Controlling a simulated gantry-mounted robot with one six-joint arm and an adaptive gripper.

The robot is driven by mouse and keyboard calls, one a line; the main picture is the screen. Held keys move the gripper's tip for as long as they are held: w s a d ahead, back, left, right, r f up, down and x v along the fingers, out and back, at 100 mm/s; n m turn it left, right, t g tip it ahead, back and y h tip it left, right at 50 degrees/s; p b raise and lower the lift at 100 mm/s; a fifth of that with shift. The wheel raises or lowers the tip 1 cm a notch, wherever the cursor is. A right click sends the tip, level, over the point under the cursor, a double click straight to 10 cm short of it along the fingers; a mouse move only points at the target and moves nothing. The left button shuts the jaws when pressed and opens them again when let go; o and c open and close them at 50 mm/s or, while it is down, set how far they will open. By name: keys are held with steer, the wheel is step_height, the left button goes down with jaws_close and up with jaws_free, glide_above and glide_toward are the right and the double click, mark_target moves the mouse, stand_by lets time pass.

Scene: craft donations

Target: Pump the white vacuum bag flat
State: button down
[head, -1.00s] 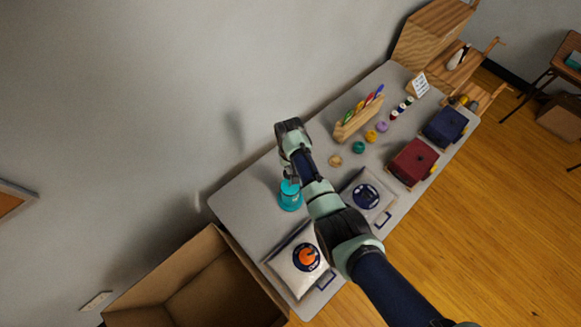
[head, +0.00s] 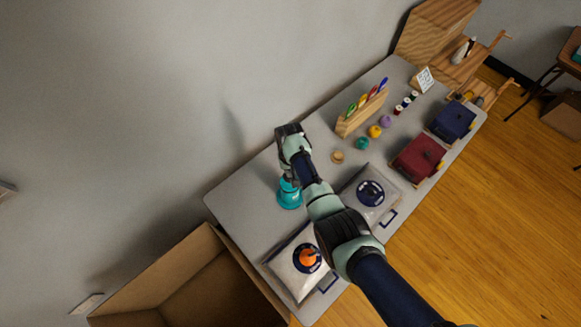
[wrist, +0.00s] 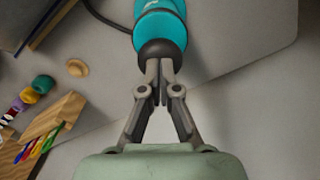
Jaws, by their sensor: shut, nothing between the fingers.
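A teal pump (head: 289,194) stands on the table, left of the arm in the head view. In the wrist view the pump (wrist: 160,20) shows a dark rounded top (wrist: 163,50). My gripper (wrist: 159,72) is shut with nothing between its fingers. Its fingertips lie at the dark top; I cannot tell whether they touch it. A pale, white-looking bag (head: 282,267) with an orange cap (head: 308,257) lies at the table's near-left end. A greyer bag (head: 352,199) with a dark blue round valve (head: 370,192) lies further along, partly behind my arm.
A dark red box (head: 417,160) and a dark blue box (head: 451,122) stand along the right edge. A wooden holder (head: 358,116) with coloured items and several small coloured pieces are at the back. A cardboard box (head: 215,265) stands beside the left end. A dark hose (wrist: 100,15) runs near the pump.

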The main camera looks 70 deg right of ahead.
step_height(320, 180, down, 2)
steer(key=shift+f+b, duration=0.25)
steer(key=shift+b, duration=0.55)
step_height(320, 180, up, 12)
steer(key=p, duration=1.1)
steer(key=shift+f, duration=0.2)
